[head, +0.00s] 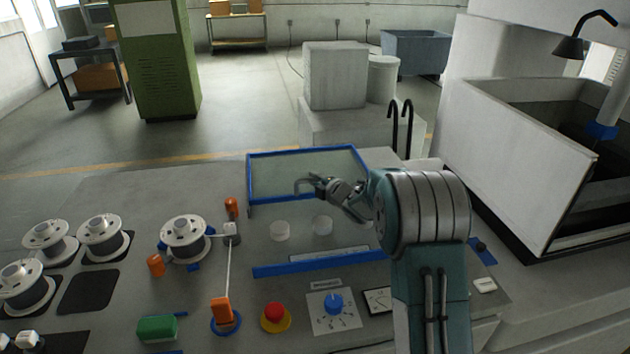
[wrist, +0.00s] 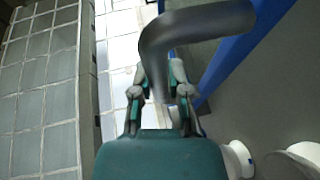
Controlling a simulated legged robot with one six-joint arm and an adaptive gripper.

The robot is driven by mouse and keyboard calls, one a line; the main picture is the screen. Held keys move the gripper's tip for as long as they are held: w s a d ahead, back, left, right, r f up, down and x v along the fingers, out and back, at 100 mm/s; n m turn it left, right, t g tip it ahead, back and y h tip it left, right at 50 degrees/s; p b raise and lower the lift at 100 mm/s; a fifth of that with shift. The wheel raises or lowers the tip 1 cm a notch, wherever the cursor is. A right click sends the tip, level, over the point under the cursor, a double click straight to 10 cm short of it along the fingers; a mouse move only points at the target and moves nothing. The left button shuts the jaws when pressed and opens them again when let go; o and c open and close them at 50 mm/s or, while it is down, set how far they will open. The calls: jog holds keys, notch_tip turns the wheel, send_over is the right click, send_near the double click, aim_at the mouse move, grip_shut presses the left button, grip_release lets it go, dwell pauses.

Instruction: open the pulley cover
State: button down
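The pulley cover is a clear panel in a blue frame (head: 305,152) at the back of the grey bench top in the head view. It looks raised and tilted up. The front blue bar (head: 320,263) lies apart from it, and two white pulleys (head: 280,231) sit between them. A grey curved handle (head: 303,184) shows at the panel; it is large in the wrist view (wrist: 195,28). My gripper (head: 328,186) is at this handle. In the wrist view my gripper's fingertips (wrist: 158,78) lie on both sides of the handle and seem closed on it.
White wire spools (head: 185,238) stand on the left of the bench. Orange knobs (head: 222,310), a red button (head: 274,315), a blue dial (head: 334,303) and a green block (head: 157,328) are along the front. A white-walled tank (head: 515,150) is at right.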

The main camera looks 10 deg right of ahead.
jog(key=shift+f, duration=0.15)
jog(key=shift+w, duration=2.1)
jog(key=c, duration=0.6)
grip_release()
jog(key=shift+f, duration=0.1)
jog(key=shift+w, duration=0.1)
jog(key=shift+s+d+r, duration=0.2)
jog(key=shift+s+r, duration=0.05)
jog(key=shift+s, duration=0.1)
jog(key=v, duration=1.1)
